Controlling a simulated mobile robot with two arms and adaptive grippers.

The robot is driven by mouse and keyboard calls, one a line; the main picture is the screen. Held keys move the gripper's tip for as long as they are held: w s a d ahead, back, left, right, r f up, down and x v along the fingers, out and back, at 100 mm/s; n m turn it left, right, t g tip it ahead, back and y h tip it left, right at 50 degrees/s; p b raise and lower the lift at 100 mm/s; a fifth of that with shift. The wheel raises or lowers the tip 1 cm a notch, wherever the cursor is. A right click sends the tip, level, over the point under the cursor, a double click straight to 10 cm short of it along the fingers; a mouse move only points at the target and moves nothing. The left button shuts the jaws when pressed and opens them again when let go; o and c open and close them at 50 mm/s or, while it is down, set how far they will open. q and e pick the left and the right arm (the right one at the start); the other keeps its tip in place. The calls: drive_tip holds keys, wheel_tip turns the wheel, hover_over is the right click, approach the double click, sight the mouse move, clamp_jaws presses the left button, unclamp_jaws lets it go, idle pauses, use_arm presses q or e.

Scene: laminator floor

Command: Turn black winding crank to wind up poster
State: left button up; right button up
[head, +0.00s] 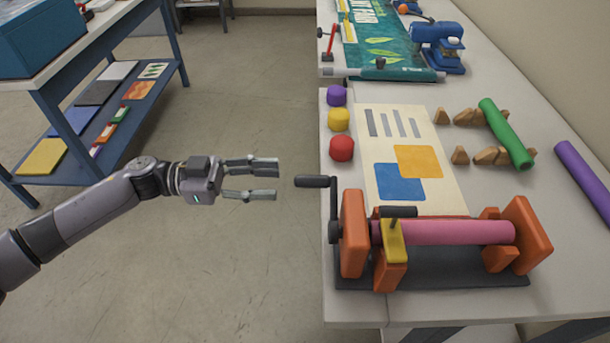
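The black winding crank (333,208) is on the left end of the orange-ended winder, and its black handle (314,182) points left past the table edge. The pink roller (450,232) lies between the orange supports. The poster (415,157), cream with a blue and an orange square and grey bars, lies flat on the table behind the roller, its near edge at the roller. My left gripper (277,181) is open and empty, just left of the crank handle with a small gap, fingers pointing right at it. My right gripper is out of view.
Purple, yellow and red knobs (341,148) stand left of the poster. A green roll (506,133) rests on wooden pieces to the right, and a purple roll (583,181) lies near the wall. A blue-framed shelf cart (110,114) stands at left. The floor between is clear.

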sight(305, 181)
use_arm(q)
drive_tip(key=d+p, duration=0.1)
drive_tip(key=d, duration=0.6)
drive_tip(key=shift+d, duration=0.35)
drive_tip(key=shift+c, duration=0.2)
clamp_jaws()
